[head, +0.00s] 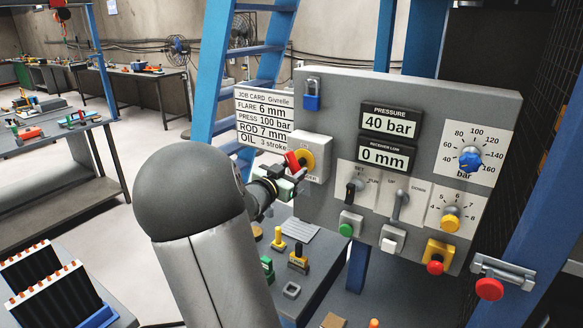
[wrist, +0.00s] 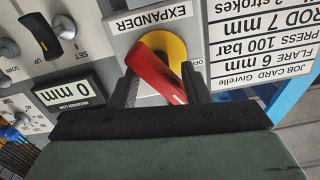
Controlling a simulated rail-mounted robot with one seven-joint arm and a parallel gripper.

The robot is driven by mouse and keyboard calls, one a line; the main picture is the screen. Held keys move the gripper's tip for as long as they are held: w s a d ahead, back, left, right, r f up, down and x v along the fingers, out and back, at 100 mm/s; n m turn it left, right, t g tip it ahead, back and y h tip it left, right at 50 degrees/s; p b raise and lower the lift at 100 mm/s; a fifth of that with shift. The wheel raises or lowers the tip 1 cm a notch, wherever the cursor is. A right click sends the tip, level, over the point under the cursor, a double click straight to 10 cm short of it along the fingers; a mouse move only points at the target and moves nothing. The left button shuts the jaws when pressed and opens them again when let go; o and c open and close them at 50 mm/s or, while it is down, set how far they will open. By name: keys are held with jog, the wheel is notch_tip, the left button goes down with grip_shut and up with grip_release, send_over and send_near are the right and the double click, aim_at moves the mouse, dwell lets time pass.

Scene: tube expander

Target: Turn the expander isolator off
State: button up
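The expander isolator is a red handle (wrist: 158,76) on a yellow disc (wrist: 176,48), under an EXPANDER label in the upside-down wrist view. Small OFF lettering shows beside the disc. In the head view the red handle (head: 292,161) sits on a pale box at the panel's left side, tilted on its yellow disc (head: 307,160). My gripper (wrist: 160,82) has its two dark fingers apart, one on each side of the handle. The handle lies slantwise between them, with a gap by the left finger; contact is unclear. In the head view my arm hides part of my gripper (head: 288,183).
The grey panel (head: 287,100) carries a blue padlock (head: 311,102), pressure displays (head: 388,122), a blue knob (head: 470,160), toggles and buttons. A job card (head: 263,118) is left of the isolator. Below are small tools on a bench (head: 316,262). A blue ladder (head: 225,65) stands behind.

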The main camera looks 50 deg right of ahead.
aim_at(292, 170)
jog(key=shift+w+d, duration=0.2)
jog(key=shift+d, duration=1.4)
